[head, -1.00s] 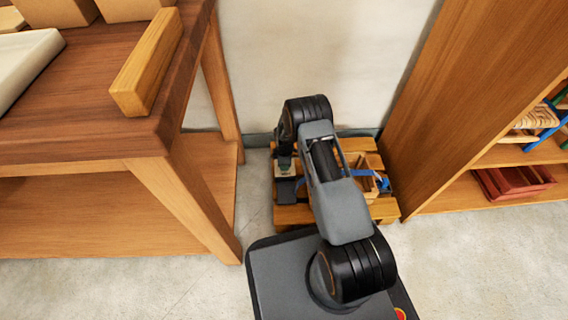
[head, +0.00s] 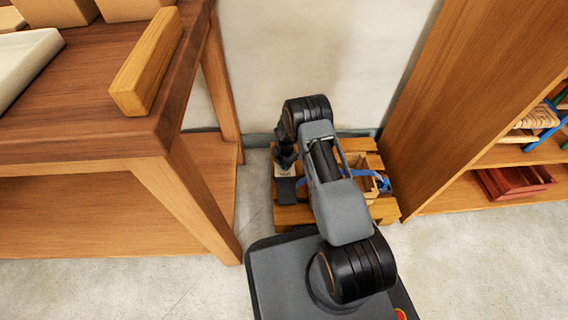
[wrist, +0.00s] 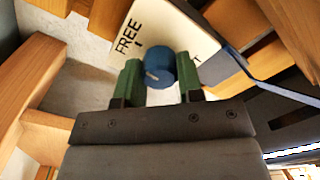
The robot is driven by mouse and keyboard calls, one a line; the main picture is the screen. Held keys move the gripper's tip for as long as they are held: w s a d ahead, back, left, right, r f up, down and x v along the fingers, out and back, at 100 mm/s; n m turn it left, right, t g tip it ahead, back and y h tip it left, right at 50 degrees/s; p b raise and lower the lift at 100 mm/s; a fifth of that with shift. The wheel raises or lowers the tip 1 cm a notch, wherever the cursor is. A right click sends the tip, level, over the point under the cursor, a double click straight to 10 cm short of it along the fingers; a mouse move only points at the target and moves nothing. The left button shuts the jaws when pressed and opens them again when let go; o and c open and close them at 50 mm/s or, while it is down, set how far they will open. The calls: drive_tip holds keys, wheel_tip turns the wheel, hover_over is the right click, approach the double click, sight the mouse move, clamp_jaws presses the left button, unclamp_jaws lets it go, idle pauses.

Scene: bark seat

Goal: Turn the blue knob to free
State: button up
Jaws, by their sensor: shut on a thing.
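The blue knob (wrist: 158,72) sits on a cream plate (wrist: 150,22) in the wrist view. The plate has the word FREE with a short tick on the left. Part of another letter shows at right; the rest of that word is hidden. A pale line on the knob's face lies toward its left side, apart from the FREE tick. My gripper (wrist: 159,80) has its green fingers on either side of the knob, shut on it.
The slatted pallet (head: 360,144) carries a wooden box with a blue strap (head: 383,183). A wooden table (head: 150,142) stands at left and a tall shelf (head: 480,100) at right. The wall is close behind.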

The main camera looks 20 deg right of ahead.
drive_tip(key=shift+n, duration=0.7)
drive_tip(key=shift+w+d+n, duration=0.1)
drive_tip(key=shift+n, duration=0.2)
drive_tip(key=o, duration=0.9)
wheel_tip(320, 180, up, 14)
drive_tip(key=p, duration=0.6)
drive_tip(key=shift+f, duration=0.1)
